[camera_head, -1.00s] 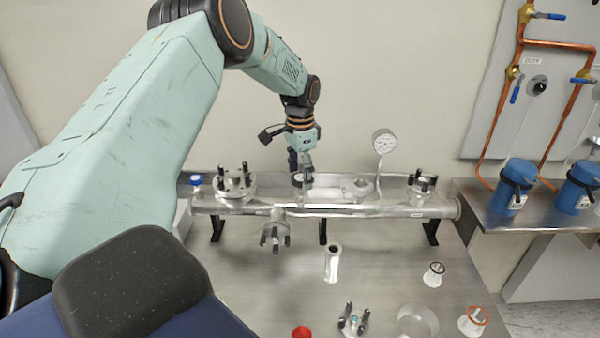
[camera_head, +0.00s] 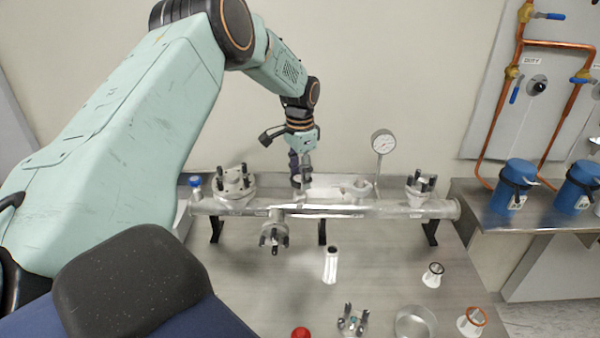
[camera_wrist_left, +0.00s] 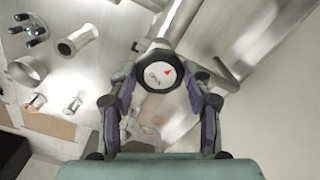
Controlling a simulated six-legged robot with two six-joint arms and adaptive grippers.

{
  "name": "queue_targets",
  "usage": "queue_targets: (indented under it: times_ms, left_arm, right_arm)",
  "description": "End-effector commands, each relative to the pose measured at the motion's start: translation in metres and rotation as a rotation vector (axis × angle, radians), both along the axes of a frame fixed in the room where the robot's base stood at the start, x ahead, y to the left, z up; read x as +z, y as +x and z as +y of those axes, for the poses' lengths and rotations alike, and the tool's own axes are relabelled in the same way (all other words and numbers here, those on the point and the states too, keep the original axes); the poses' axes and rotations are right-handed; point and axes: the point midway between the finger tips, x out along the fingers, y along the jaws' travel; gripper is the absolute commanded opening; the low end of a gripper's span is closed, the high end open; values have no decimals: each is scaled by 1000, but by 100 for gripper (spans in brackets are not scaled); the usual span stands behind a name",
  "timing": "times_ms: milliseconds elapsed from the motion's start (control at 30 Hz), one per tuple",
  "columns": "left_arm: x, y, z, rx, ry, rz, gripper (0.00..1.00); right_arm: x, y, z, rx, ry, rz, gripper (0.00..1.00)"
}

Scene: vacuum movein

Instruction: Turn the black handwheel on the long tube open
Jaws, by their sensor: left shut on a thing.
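The long steel tube (camera_head: 390,209) lies across the bench on black stands. The black handwheel (camera_wrist_left: 158,75) sits on top of the tube near its middle. In the left wrist view it has a white cap with a red arrow and the lettering OPEN. My left gripper (camera_head: 303,176) comes down on the handwheel from above and is shut on it, with one finger on each side of its rim. In the head view the gripper largely hides the wheel. My right gripper is in neither view.
A round gauge (camera_head: 383,143) stands behind the tube, right of my gripper. Clamped flanges (camera_head: 235,183) sit at both ends and at the front.

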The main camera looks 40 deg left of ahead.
Motion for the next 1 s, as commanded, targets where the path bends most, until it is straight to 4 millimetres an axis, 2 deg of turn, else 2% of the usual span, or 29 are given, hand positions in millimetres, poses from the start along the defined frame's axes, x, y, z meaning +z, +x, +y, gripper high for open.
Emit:
queue_targets:
  times_ms: [167,500,1000]
  left_arm:
    - [3,0,0,99,1,2,19]
    - [4,-1,0,408,1,3,18]
    - [2,-1,-1,884,1,3,18]
  right_arm:
    - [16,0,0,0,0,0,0]
    - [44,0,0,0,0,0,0]
    - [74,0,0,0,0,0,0]
